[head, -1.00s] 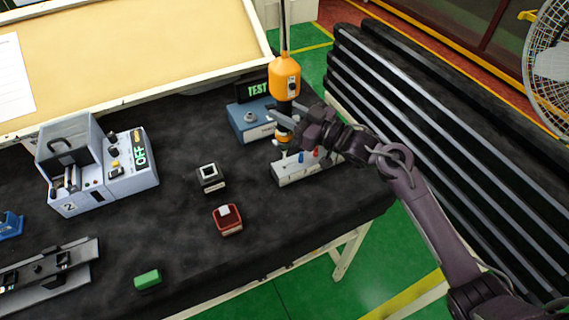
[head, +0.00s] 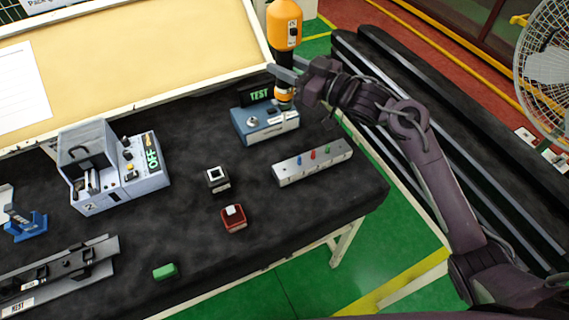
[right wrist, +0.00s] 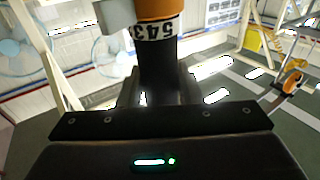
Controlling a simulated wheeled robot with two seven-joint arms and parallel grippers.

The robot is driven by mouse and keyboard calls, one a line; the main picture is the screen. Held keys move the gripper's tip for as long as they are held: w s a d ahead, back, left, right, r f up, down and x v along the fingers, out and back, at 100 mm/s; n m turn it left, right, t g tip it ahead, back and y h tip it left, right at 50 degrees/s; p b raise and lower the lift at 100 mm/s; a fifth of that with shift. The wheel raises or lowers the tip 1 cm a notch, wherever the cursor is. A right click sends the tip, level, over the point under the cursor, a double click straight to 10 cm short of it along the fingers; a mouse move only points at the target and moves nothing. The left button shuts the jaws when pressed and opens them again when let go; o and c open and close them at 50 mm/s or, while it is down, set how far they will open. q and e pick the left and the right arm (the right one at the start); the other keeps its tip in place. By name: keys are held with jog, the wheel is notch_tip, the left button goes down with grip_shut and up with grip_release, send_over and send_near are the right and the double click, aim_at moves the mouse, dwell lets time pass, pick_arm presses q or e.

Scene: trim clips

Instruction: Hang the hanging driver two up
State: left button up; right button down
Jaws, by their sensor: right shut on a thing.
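The hanging driver (head: 284,25) is orange with a black lower part and stands roughly upright at the top of the head view. In the right wrist view the driver's black shaft (right wrist: 165,62) rises between the fingers, below an orange part with a white "543" label. My left gripper is not in view.
A blue box (head: 265,125) with a TEST display stands below the driver. A pale block (head: 312,163) with coloured pegs, a black button box (head: 217,179) and a red one (head: 233,218) are on the dark table. A grey machine (head: 118,172) reads OFF. Black rails (head: 440,130) lie right.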

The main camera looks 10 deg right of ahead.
aim_at(292, 53)
notch_tip(292, 53, up, 4)
jog(key=shift+f, duration=0.15)
jog(key=w+a+r, duration=0.2)
jog(key=w+a, duration=0.1)
jog(key=a, duration=0.4)
jog(key=shift+w+a, duration=0.25)
jog(key=shift+a, duration=0.05)
jog(key=c, duration=0.9)
grip_release()
jog(key=shift+c, duration=0.2)
jog(key=shift+o, duration=1)
jog(key=shift+f, duration=0.1)
jog(key=o, duration=0.7)
jog(key=shift+o, duration=0.2)
